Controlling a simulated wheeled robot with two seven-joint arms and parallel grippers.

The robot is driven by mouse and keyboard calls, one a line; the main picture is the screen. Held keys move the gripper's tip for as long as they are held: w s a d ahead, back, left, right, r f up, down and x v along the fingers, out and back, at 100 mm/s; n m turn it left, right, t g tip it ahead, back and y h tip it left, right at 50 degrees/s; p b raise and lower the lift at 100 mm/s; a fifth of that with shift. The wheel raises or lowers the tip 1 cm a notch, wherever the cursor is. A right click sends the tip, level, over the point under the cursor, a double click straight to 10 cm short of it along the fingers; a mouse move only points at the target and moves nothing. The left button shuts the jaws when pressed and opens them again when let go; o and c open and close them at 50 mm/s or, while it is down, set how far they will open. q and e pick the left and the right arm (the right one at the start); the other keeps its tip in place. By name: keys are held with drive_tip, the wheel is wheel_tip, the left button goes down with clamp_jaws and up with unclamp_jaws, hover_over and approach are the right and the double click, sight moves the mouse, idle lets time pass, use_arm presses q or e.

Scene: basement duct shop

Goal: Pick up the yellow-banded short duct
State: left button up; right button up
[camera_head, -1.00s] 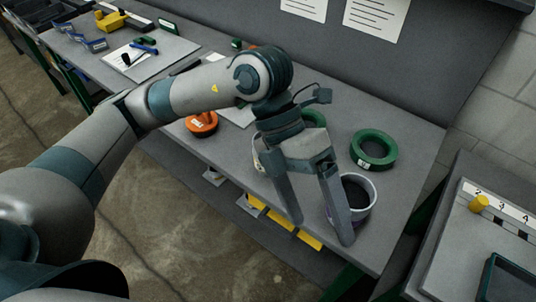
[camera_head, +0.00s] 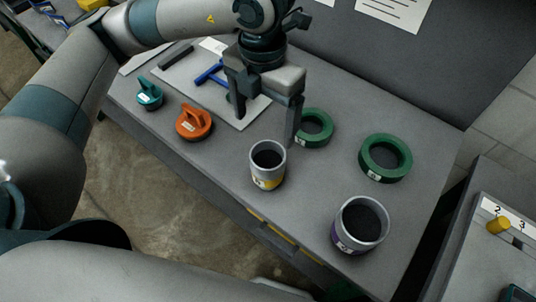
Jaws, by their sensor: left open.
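The yellow-banded short duct (camera_head: 268,164) stands upright on the grey workbench, a grey open-topped cylinder with a yellow band and a white label low on its side. My left gripper (camera_head: 266,130) is open and empty, pointing down behind the duct in the picture, with its fingers apart and not around it. A second short duct (camera_head: 360,225) with a purple band stands to the right, near the bench's front edge. My right gripper is not in view.
Two green rings (camera_head: 386,158) (camera_head: 314,128) lie behind the ducts. A white board (camera_head: 190,75) holds a blue tool (camera_head: 209,73). A side table (camera_head: 470,255) stands at the right.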

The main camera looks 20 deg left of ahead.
use_arm(q)
drive_tip(key=p, duration=0.4)
approach(268, 162)
drive_tip(key=f, duration=0.6)
drive_tip(key=shift+s+a+f, duration=0.1)
drive_tip(key=shift+s+a, duration=0.05)
drive_tip(key=shift+a, duration=0.2)
drive_tip(key=shift+f, duration=0.3)
drive_tip(key=shift+d+f+p, duration=0.15)
drive_tip(key=shift+f+p, duration=0.35)
drive_tip(key=shift+p, duration=0.4)
wheel_tip(268, 162, down, 4)
drive_tip(key=shift+d+r+p, duration=0.15)
drive_tip(key=shift+p, duration=0.8)
drive_tip(key=shift+f, duration=0.25)
